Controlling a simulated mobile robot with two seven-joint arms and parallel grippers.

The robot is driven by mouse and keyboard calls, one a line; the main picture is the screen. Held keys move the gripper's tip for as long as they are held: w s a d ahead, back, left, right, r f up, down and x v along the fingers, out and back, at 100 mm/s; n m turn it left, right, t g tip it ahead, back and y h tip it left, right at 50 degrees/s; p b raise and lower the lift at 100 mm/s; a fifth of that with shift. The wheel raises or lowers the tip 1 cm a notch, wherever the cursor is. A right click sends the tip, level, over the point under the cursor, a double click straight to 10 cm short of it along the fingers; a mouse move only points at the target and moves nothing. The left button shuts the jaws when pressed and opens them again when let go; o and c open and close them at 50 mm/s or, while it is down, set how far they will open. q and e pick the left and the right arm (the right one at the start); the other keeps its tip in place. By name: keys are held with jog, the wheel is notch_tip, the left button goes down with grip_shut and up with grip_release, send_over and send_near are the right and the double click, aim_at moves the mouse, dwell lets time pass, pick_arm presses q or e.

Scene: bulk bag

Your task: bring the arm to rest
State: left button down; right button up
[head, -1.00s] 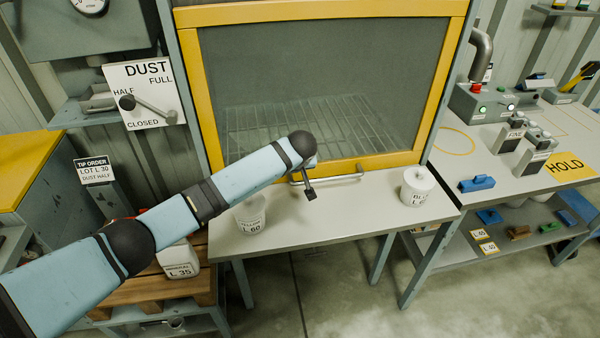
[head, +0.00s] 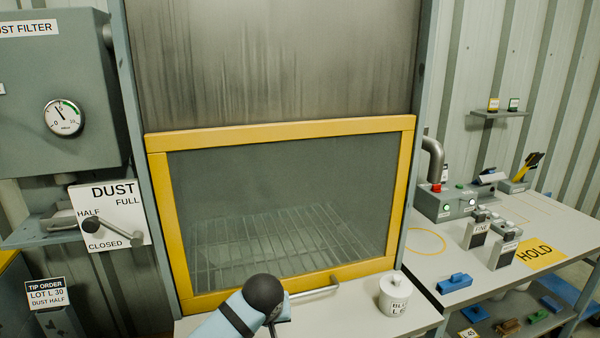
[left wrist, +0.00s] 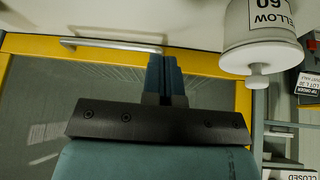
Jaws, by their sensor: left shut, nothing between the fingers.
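My left arm enters at the bottom of the head view, its dark rounded wrist in front of the lower yellow frame of the cabinet door (head: 158,220). Little of my left gripper shows there. In the left wrist view my left gripper (left wrist: 165,78) has its blue-grey fingers together, with nothing between them. It shows close to the door's silver handle (left wrist: 105,45), but I cannot tell the gap. The handle also shows in the head view (head: 316,291), just right of the wrist. A white lidded pot marked YELLOW 60 (left wrist: 262,35) stands beside the gripper. My right gripper is not in view.
A white lidded pot (head: 394,294) stands on the shelf at right. The dust lever (head: 112,232) is at left under a gauge (head: 63,118). The right bench (head: 490,277) carries a control box (head: 450,203) and a blue block (head: 455,283).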

pick_arm(q)
jog(key=s+a+f+m+g+h, duration=0.1)
jog(key=s+a+f, duration=0.2)
jog(key=s, duration=0.6)
jog(key=s+a+f+m+h, duration=0.1)
jog(key=s+a+f, duration=0.3)
jog(key=s, duration=0.5)
jog(key=s+a+r+m+g+y, duration=0.1)
jog(key=s+a, duration=0.5)
jog(key=s, duration=0.3)
jog(key=s+a+m, duration=0.1)
jog(key=s+a, duration=0.5)
jog(key=s, duration=0.4)
jog(key=w+d+f+t+h+p, duration=0.2)
jog(key=w+d+f+t+p, duration=0.2)
jog(key=f, duration=0.5)
jog(key=shift+w+d+m+t, duration=0.4)
jog(key=shift+w+d+t, duration=0.85)
jog(key=shift+d+t, duration=0.3)
jog(key=shift+a, duration=0.1)
